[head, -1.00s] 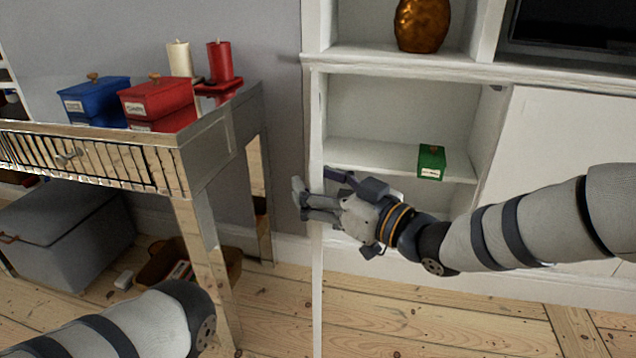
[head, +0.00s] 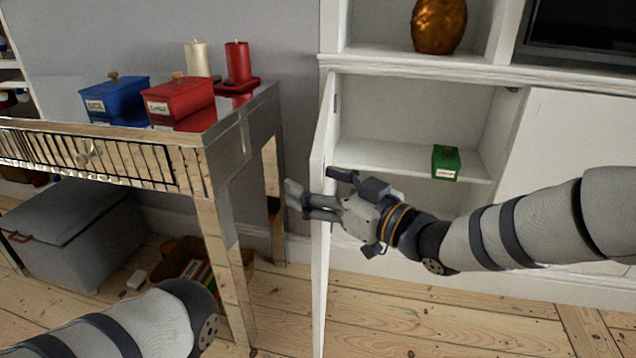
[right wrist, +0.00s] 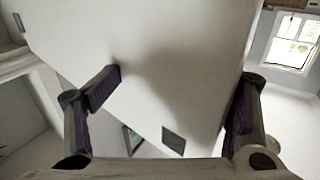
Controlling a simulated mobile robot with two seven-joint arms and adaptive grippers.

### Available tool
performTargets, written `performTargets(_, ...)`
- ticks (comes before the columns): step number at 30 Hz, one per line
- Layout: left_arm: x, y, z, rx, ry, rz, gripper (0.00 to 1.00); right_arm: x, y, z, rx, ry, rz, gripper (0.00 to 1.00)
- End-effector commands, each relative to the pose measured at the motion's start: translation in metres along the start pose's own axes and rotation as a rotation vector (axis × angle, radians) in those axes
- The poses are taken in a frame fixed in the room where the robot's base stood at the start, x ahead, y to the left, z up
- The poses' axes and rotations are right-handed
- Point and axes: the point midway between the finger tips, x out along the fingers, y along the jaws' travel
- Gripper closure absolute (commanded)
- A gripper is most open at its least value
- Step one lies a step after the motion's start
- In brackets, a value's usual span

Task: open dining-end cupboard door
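The white cupboard door (head: 323,135) stands swung out from the cabinet's left side, seen nearly edge-on, its inner face partly showing. The cupboard behind it is open, with a green box (head: 446,162) on its shelf. My right gripper (head: 315,188) is at the door's free edge, one finger reaching past it to the left, the other on the inner side. In the right wrist view the pale door panel (right wrist: 150,60) fills the middle, and the gripper's fingers (right wrist: 170,98) are spread wide. Contact is unclear. My left gripper is out of view; only its arm shows.
A mirrored table (head: 225,160) with a blue box (head: 114,103), a red box (head: 179,103) and candles stands close left of the door. A grey chest (head: 75,235) and a basket (head: 190,262) are under it. Floorboards in front of the cabinet (head: 450,335) are clear.

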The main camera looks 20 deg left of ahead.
Motion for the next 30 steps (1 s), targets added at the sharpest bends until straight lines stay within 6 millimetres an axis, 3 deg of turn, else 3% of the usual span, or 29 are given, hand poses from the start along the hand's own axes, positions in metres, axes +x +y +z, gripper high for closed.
performTargets(1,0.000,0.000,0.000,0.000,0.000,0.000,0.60,0.001,0.001,-0.005,-0.006,0.010,-0.001,0.37)
performTargets(3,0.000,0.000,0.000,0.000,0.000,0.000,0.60,0.001,0.001,-0.005,-0.006,0.009,-0.001,0.49)
performTargets(9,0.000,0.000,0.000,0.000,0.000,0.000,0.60,-0.004,0.001,-0.004,-0.003,0.007,0.000,0.51)
performTargets(11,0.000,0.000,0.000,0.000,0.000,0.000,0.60,-0.013,0.001,-0.004,-0.003,0.006,0.000,0.53)
performTargets(15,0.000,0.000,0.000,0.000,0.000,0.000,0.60,-0.050,-0.001,-0.003,-0.001,0.004,-0.005,0.64)
performTargets(21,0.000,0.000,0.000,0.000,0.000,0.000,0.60,-0.099,0.000,-0.003,-0.002,0.005,-0.003,0.65)
performTargets(25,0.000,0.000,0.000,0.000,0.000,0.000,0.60,-0.115,0.000,-0.002,-0.004,0.005,-0.003,0.65)
performTargets(30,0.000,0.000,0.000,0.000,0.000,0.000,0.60,-0.120,-0.001,-0.002,-0.004,0.004,-0.003,0.65)
